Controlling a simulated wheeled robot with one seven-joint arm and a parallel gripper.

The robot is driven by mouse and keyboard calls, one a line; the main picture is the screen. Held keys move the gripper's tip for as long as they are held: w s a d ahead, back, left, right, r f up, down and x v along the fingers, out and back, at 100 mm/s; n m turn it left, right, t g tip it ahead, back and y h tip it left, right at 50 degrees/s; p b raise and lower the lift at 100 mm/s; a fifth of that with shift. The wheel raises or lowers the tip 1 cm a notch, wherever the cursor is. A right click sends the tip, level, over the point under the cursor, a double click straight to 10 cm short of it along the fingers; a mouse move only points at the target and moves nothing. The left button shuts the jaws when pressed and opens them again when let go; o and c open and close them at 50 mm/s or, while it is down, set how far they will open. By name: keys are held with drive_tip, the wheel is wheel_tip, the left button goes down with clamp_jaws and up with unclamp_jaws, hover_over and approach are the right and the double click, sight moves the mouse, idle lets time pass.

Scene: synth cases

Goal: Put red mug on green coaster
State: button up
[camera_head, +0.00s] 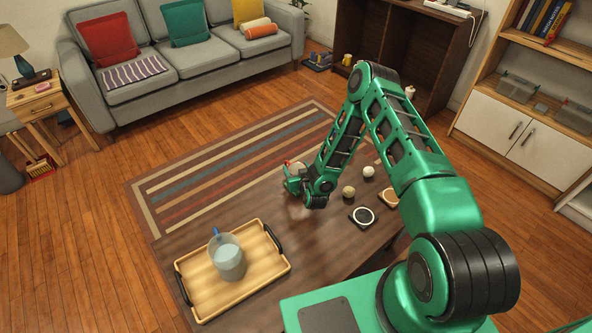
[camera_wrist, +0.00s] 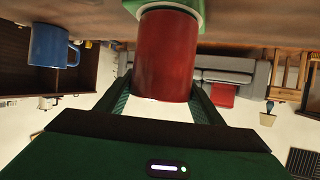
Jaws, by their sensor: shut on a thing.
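The red mug (camera_wrist: 166,58) is between the fingers of my gripper (camera_wrist: 162,82) in the wrist view, which appears upside down. My gripper is shut on it. The green coaster (camera_wrist: 199,10) shows at the top edge of that view, right at the mug's base. I cannot tell whether they touch. In the head view my gripper (camera_head: 293,182) is low over the far part of the table, and only a small bit of red shows beside it. The coaster is not clearly visible there.
A wooden tray (camera_head: 201,300) with a pitcher (camera_head: 228,262) stands at the table's left. Right of my gripper are a black coaster (camera_head: 351,216), a tan coaster (camera_head: 390,198) and two small balls. A blue mug (camera_wrist: 48,45) shows in the wrist view.

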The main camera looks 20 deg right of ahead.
drive_tip(key=o, duration=1.2)
drive_tip(key=shift+f, duration=0.1)
drive_tip(key=shift+o, duration=0.2)
drive_tip(key=v, duration=1.2)
